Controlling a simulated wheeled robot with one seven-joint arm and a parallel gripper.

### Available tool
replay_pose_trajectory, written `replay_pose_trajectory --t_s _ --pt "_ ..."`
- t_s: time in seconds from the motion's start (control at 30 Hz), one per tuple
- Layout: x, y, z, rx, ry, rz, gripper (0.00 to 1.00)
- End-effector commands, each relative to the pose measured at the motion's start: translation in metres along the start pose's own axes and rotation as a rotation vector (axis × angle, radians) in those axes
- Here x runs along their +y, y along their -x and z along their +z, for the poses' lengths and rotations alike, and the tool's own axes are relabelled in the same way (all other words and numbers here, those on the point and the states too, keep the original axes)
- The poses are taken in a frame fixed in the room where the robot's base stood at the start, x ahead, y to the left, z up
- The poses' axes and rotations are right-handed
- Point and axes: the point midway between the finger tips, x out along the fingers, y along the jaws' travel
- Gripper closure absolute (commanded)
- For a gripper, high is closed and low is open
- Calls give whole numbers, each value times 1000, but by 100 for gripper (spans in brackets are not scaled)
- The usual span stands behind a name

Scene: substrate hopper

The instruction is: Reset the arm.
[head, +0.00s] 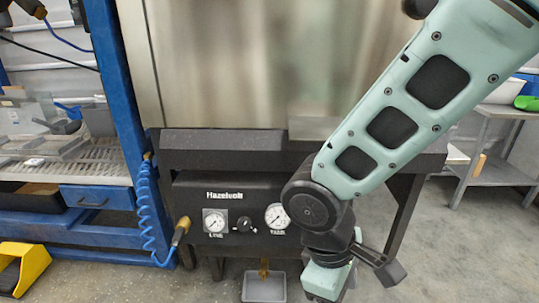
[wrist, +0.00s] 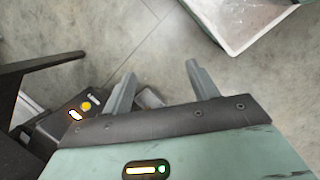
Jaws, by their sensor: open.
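My arm reaches down from the top right of the head view, across the front of the hopper. Its elbow is bent and the wrist end is at the bottom edge, where the fingers cannot be made out. In the wrist view my gripper (wrist: 160,76) is open, with its two grey fingers apart. The arm covers part of the panel's right side.
A grey tray (head: 264,288) lies on the floor below a brass fitting (head: 264,269). A coiled blue hose (head: 147,205) hangs at the left beside a blue rack (head: 118,90). Floor at the right is open before a metal table (head: 497,112).

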Motion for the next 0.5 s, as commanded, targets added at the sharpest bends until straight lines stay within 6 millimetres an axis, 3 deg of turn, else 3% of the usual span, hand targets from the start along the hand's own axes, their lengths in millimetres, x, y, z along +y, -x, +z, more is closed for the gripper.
replay_pose_trajectory --t_s 0.03,0.2,0.5 --pt "-3 18 14 44 -45 -31 41" --pt "-17 48 46 149 -160 -107 41" --pt "-32 73 83 284 -312 -165 41"
